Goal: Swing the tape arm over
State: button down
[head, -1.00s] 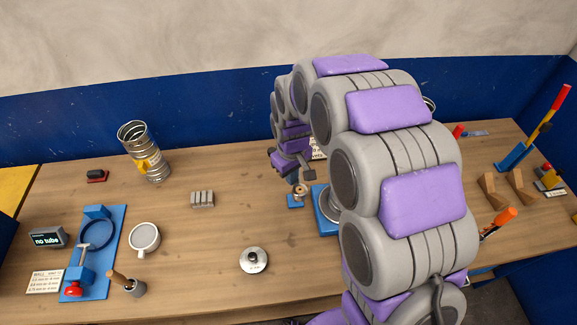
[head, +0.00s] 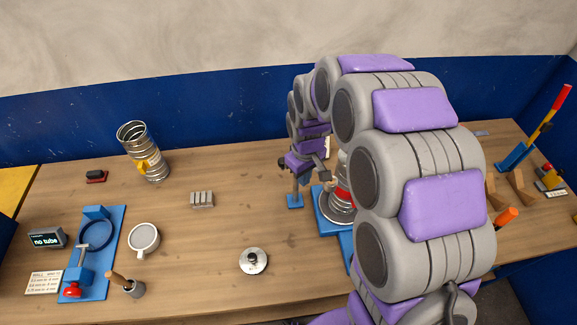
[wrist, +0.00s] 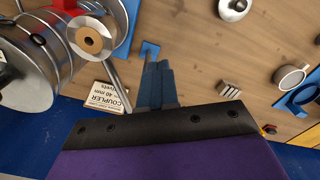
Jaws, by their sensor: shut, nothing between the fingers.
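The tape arm's tan tape roll (wrist: 92,40) shows in the wrist view in front of a silver duct (wrist: 30,72); I cannot tell whether they touch. The roll also shows small in the head view (head: 330,185), beside the duct. A grey bar (wrist: 117,82) runs from near the roll. The small blue foot (head: 295,201) of a post stands left of the duct's blue stand (head: 331,226). My gripper (head: 318,170) is shut and empty above the bench, close to the post and roll; its fingers (wrist: 157,75) are together. My arm hides much of the duct.
A ribbed metal tube (head: 144,150) stands at the back left. A grey block (head: 202,200), a knobbed disc (head: 253,261), a cup (head: 144,240) and a blue fixture (head: 95,265) lie left. A coupler card (wrist: 108,97) is by the duct. The bench's middle is mostly clear.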

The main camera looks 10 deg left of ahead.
jog(key=shift+r, duration=0.1)
dwell(0.5)
notch_tip(320, 180, up, 9)
jog(key=p, duration=0.2)
dwell(0.8)
dwell(0.4)
